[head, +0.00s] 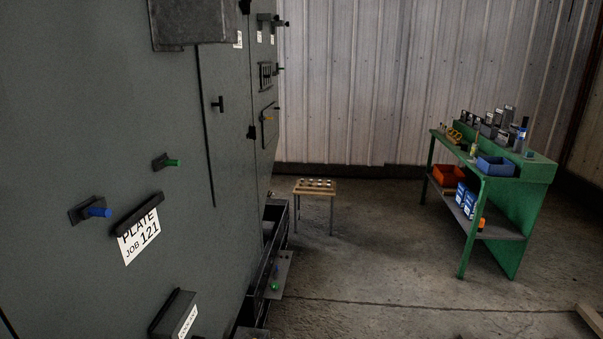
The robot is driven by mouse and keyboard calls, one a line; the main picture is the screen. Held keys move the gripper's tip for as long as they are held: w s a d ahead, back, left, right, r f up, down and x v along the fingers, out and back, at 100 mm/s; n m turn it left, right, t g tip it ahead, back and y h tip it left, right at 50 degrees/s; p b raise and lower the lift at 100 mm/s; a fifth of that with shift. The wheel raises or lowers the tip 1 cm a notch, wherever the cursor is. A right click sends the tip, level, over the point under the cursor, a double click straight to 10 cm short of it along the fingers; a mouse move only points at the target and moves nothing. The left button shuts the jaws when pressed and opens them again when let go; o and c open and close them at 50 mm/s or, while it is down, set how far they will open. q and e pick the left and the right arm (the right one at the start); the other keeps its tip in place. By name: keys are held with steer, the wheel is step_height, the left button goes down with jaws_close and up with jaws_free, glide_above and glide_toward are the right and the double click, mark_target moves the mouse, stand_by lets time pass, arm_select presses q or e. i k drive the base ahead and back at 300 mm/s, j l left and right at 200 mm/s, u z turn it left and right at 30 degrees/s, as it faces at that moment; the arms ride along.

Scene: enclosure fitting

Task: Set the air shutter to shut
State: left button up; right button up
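A small slatted vent (265,76) is on the far part of the tall grey enclosure (100,120). It may be the air shutter, but it is seen at a steep angle and too small to tell whether it is open or shut. A small dark lever (279,68) sticks out beside it. Neither of my grippers is in view.
A blue knob (98,212), a green knob (172,163) and a black handle (218,104) stick out from the enclosure. A low trough (262,275) runs along its foot. A small table (315,188) and a green workbench (515,200) stand beyond open concrete floor.

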mark_target(266, 67)
steer(key=i+l, duration=0.15)
steer(key=i, duration=0.9)
steer(key=i+l+z, duration=0.1)
steer(key=i, duration=0.95)
